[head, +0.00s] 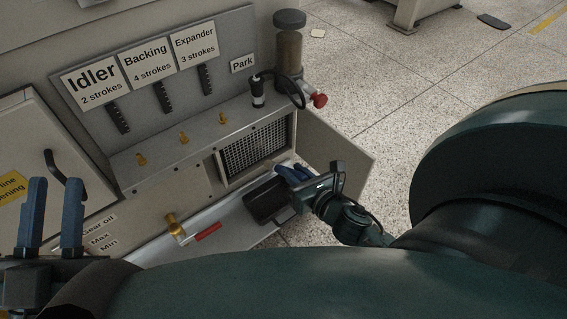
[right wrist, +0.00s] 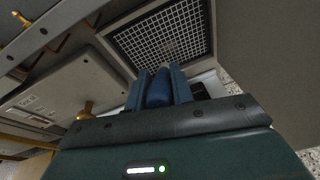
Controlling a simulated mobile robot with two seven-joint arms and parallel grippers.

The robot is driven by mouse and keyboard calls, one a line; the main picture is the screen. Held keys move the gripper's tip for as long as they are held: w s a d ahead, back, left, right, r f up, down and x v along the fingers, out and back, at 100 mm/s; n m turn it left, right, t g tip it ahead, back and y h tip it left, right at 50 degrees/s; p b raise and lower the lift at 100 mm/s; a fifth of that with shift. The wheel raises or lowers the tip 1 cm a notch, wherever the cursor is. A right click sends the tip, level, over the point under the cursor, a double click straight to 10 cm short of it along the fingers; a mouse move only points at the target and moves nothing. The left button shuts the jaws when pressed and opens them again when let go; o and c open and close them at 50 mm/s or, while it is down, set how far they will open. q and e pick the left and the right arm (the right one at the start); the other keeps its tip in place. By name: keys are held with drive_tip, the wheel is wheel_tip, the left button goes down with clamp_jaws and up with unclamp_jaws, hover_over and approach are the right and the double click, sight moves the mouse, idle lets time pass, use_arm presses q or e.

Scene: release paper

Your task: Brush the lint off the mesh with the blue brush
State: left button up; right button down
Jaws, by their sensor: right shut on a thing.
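The mesh (head: 258,146) is a dark grid in a pale frame low on the machine's front. It fills the top of the right wrist view (right wrist: 158,36). I cannot make out lint on it for certain. My right gripper (head: 291,173) is in front of the mesh's lower right side. In the right wrist view, its blue fingers are shut on the blue brush (right wrist: 158,91), which points towards the mesh. Whether the brush touches the mesh is unclear; its far end is hidden. My left gripper (head: 58,214) is open and empty at the lower left.
An open panel (head: 338,152) stands right of the mesh. Brass knobs (head: 183,138) stick up along the ledge. A red knob (head: 319,100) and black cable are above right.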

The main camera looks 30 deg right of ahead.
drive_tip(key=shift+w+f, duration=0.2)
drive_tip(key=shift+f, duration=0.65)
drive_tip(key=shift+w+r, duration=0.15)
drive_tip(key=shift+w, duration=0.45)
drive_tip(key=shift+w+a, duration=0.2)
drive_tip(key=shift+w, duration=1.95)
drive_tip(key=shift+w+p, duration=0.3)
drive_tip(key=shift+w, duration=0.4)
drive_tip(key=shift+w+d+p, duration=0.1)
drive_tip(key=shift+d+p, duration=0.3)
drive_tip(key=shift+d, duration=1.55)
drive_tip(key=shift+a, duration=0.15)
